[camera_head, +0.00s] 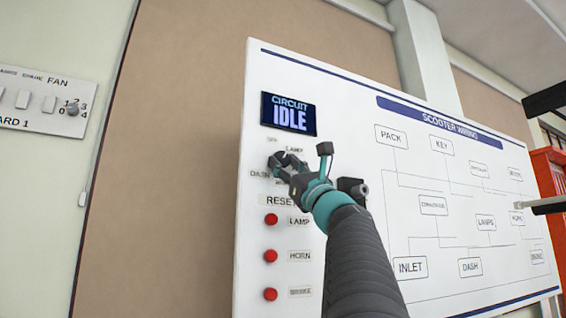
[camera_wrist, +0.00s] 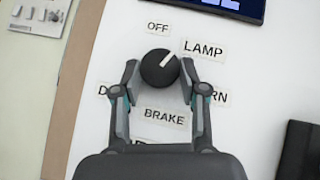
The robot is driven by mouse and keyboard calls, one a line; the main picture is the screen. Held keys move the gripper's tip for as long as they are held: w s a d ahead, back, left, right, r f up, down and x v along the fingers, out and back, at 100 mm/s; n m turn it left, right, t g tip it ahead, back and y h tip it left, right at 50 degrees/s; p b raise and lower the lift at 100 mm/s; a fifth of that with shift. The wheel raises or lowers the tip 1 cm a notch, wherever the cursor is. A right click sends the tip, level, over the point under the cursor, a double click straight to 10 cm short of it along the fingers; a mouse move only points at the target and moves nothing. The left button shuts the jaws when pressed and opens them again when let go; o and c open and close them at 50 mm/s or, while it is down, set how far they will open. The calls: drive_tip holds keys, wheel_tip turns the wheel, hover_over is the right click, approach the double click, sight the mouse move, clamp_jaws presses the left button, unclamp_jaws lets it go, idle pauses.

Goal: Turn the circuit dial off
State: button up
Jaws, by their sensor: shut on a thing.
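The circuit dial (camera_wrist: 160,68) is a round black knob with a white pointer line on the white board. The line points up and right, toward the LAMP label (camera_wrist: 203,47). The OFF label (camera_wrist: 158,27) is straight above the knob. BRAKE is below it; the labels at left and right are partly hidden by my fingers. My gripper (camera_wrist: 159,70) is shut on the dial, one fingertip on each side. In the head view my gripper (camera_head: 284,164) is at the board and covers most of the dial. A screen (camera_head: 288,114) above reads CIRCUIT IDLE.
Below the dial are red buttons (camera_head: 271,219) labelled LAMP, HORN and one blurred. A dark block (camera_wrist: 299,150) juts out right of the dial. The board (camera_head: 350,95) carries a wiring diagram at right. A fan panel (camera_head: 40,100) hangs far left.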

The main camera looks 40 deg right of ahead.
drive_tip(key=n+g+y+p, duration=0.1)
drive_tip(key=n+y, duration=0.1)
drive_tip(key=n+y+p, duration=0.1)
drive_tip(key=n+y, duration=0.1)
drive_tip(key=n, duration=0.1)
drive_tip(key=n+g+y+p, duration=0.1)
drive_tip(key=n+y, duration=0.1)
drive_tip(key=n, duration=0.1)
drive_tip(key=shift+d+r+g+y, duration=0.3)
drive_tip(key=shift+d+y, duration=0.05)
drive_tip(key=shift+y, duration=0.05)
drive_tip(key=shift+s+n+g+y+p, duration=0.1)
drive_tip(key=shift+n+g+y+p, duration=0.75)
drive_tip(key=shift+n, duration=0.55)
drive_tip(key=shift+f+n+y, duration=0.1)
drive_tip(key=shift+n+y, duration=0.15)
drive_tip(key=shift+n, duration=0.05)
drive_tip(key=o, duration=1.1)
drive_tip(key=v, duration=1.2)
